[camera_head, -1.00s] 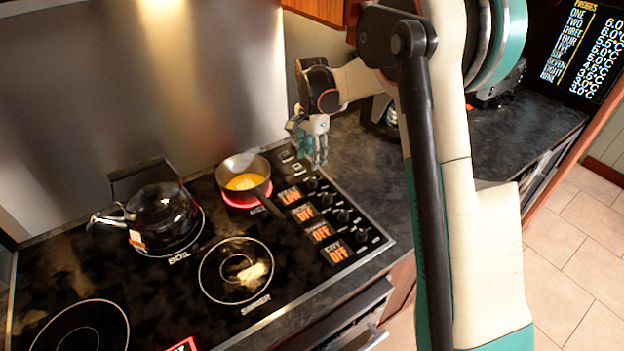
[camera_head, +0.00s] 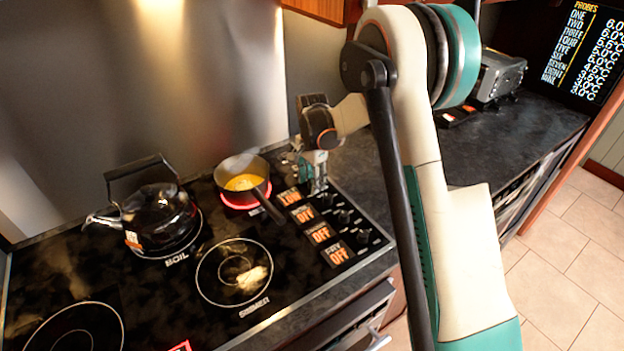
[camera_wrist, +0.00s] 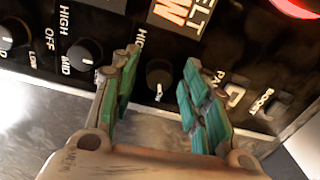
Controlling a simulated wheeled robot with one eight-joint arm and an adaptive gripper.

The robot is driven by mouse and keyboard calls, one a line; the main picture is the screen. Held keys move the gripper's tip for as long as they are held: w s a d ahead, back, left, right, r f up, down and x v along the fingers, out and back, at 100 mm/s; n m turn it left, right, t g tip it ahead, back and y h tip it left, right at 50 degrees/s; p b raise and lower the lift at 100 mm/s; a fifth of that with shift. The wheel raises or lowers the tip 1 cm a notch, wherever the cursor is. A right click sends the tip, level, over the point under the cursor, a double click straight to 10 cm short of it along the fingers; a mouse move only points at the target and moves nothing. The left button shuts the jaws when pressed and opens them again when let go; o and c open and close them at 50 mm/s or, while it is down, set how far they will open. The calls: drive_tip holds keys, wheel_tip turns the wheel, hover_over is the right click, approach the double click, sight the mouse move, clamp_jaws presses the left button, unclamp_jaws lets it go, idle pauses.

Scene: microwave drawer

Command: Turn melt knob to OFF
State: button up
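The melt knob (camera_wrist: 159,74) is a small black round knob with a white mark, seen in the wrist view between my fingers. My gripper (camera_wrist: 158,68) is open, with one finger on each side of the knob; gaps show and I cannot see contact. The orange melt display (camera_wrist: 179,14) is cut off in the wrist view; in the head view the melt display (camera_head: 289,197) reads LOW. In the head view my gripper (camera_head: 314,188) is at the far end of the knob row and hides the melt knob.
A pan with yellow contents (camera_head: 243,181) sits on a red-lit burner; its handle points toward the displays. Other knobs (camera_head: 343,216) line the panel beside displays reading OFF. A black kettle (camera_head: 158,215) stands left. Dark counter (camera_head: 500,140) lies right.

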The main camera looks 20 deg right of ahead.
clamp_jaws()
drive_tip(key=shift+n, duration=0.3)
drive_tip(key=n+b, duration=0.1)
drive_tip(key=n, duration=0.5)
drive_tip(key=n+b, duration=0.1)
drive_tip(key=n, duration=0.6)
drive_tip(key=shift+d, duration=0.1)
drive_tip(key=shift+n, duration=0.3)
drive_tip(key=shift+o, duration=1.3)
unclamp_jaws()
drive_tip(key=shift+s, duration=0.1)
